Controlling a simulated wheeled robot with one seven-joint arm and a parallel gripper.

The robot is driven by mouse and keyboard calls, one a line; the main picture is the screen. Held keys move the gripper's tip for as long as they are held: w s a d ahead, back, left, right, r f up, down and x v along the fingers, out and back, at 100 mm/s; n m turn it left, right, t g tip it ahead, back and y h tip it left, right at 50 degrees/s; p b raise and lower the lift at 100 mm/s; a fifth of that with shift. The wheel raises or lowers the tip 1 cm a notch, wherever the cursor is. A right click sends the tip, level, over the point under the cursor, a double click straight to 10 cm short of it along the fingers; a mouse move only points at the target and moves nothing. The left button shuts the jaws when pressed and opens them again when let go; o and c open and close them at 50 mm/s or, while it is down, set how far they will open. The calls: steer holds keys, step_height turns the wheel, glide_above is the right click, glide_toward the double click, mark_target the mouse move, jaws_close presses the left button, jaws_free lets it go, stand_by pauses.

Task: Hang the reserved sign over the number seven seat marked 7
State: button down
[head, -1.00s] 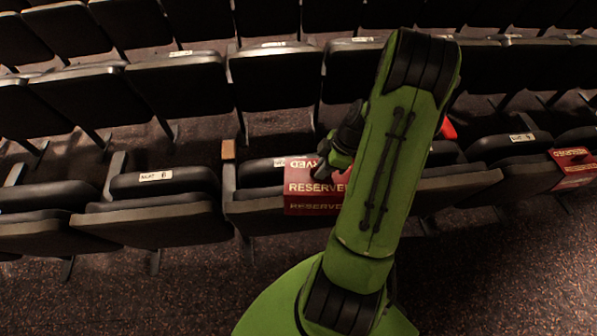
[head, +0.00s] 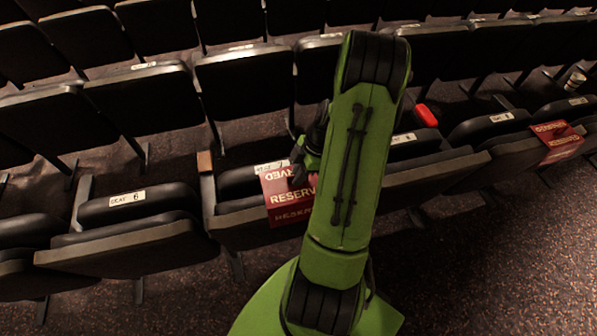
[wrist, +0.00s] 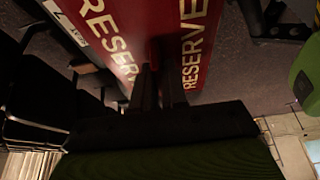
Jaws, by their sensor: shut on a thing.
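The red reserved sign (head: 284,199) is folded, with one face on top and one hanging down in front. It is at the seat (head: 237,183) just right of the seat labelled 6, and looks draped across that seat's front edge. I cannot tell whether it bears on the seat. That seat's white label (head: 265,168) is partly hidden by the sign. My gripper (head: 301,172) is shut on the sign, partly hidden by my arm. In the wrist view, the fingers (wrist: 160,82) pinch the sign at its fold, between two lettered red faces (wrist: 196,50).
The seat labelled 6 (head: 140,206) is to the left, with a wooden-topped armrest (head: 205,162) between. A red object (head: 427,115) lies farther right. Another reserved sign (head: 557,140) hangs on a seat at far right. A cup (head: 574,81) stands behind it. The floor in front is clear.

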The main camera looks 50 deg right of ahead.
step_height(320, 180, down, 8)
steer(key=b, duration=0.7)
steer(key=shift+f, duration=0.25)
steer(key=shift+r, duration=0.1)
steer(key=c, duration=1.1)
jaws_free()
steer(key=p+v, duration=0.4)
steer(key=v, duration=1.2)
steer(key=shift+a, duration=0.1)
